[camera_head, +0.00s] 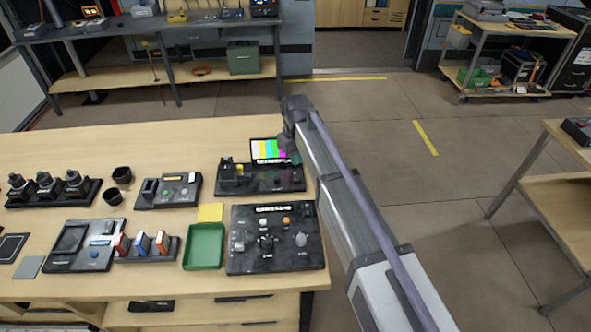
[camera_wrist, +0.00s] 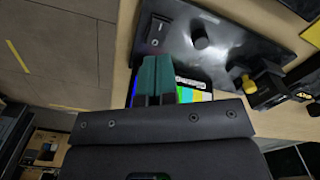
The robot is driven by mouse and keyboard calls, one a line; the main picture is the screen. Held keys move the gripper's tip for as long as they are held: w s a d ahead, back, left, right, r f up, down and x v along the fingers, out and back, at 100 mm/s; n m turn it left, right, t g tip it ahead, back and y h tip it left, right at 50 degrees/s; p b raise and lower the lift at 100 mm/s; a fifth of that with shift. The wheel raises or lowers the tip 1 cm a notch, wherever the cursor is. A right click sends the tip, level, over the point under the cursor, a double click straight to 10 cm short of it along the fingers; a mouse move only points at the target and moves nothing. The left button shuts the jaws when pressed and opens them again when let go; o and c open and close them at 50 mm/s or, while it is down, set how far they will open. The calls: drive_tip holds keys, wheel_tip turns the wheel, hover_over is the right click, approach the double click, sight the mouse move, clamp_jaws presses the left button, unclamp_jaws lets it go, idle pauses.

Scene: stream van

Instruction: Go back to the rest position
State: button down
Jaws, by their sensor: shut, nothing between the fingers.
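My gripper (camera_wrist: 156,70) shows in the wrist view with its two teal fingers together and nothing between them. It is over a black device (camera_wrist: 215,40) with a switch and a knob. A screen with colour bars (camera_wrist: 195,95) shows partly behind the fingers. In the head view my arm reaches from the lower right to the right edge of the workbench (camera_head: 150,140). Its end is beside the colour-bar screen (camera_head: 270,149) and the black device (camera_head: 262,178) under it. The fingers are mostly hidden there, so I cannot tell whether they touch anything.
The bench also holds a large control panel (camera_head: 276,240), a green tray (camera_head: 205,246), a yellow pad (camera_head: 210,212), a rack of cartridges (camera_head: 146,248) and a lens rack (camera_head: 52,192). Open floor (camera_head: 440,185) lies right of the bench. A cart (camera_head: 505,60) stands at the back right.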

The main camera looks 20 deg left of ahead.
idle(0.4)
drive_tip(key=s+d+m, duration=0.3)
drive_tip(key=s+d, duration=0.3)
drive_tip(key=d, duration=0.7)
drive_tip(key=s+d+m, duration=0.4)
drive_tip(key=s+d, duration=0.2)
drive_tip(key=d, duration=0.7)
drive_tip(key=s+d+m, duration=0.3)
drive_tip(key=s+d, duration=0.3)
drive_tip(key=d, duration=0.7)
drive_tip(key=shift+s+d+m, duration=0.2)
drive_tip(key=shift+m, duration=0.1)
